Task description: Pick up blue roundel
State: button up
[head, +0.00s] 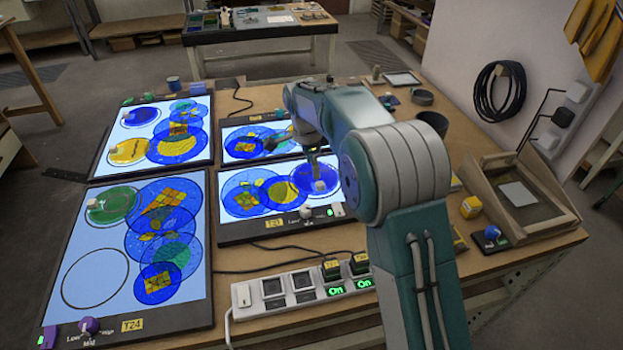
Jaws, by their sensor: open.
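A plain deep blue roundel (328,184) with a pale knob lies at the right of the lit front middle panel (237,228). Another plain blue disc (142,116) with a pale knob lies on the back left panel (112,160). Several other blue discs carry yellow patterns, such as one on the front left panel (161,203). My gripper (302,146) points down above the back edge of the front middle panel, near the deep blue roundel. It is open with nothing visible between its fingers. My arm hides part of this area.
A green disc (112,206) and an empty ring outline share the front left panel. A switch strip (300,287) with cables lies in front.

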aim_at(321, 184)
jog(key=shift+s+d+f, duration=0.1)
jog(key=shift+d+f, duration=1.1)
jog(key=shift+d, duration=0.05)
jog(key=f, duration=0.3)
jog(key=shift+a+f, duration=0.15)
jog(key=shift+a, duration=0.2)
jog(key=shift+a+f, duration=0.1)
jog(key=shift+a, duration=0.3)
jog(key=shift+d, duration=0.6)
grip_shut()
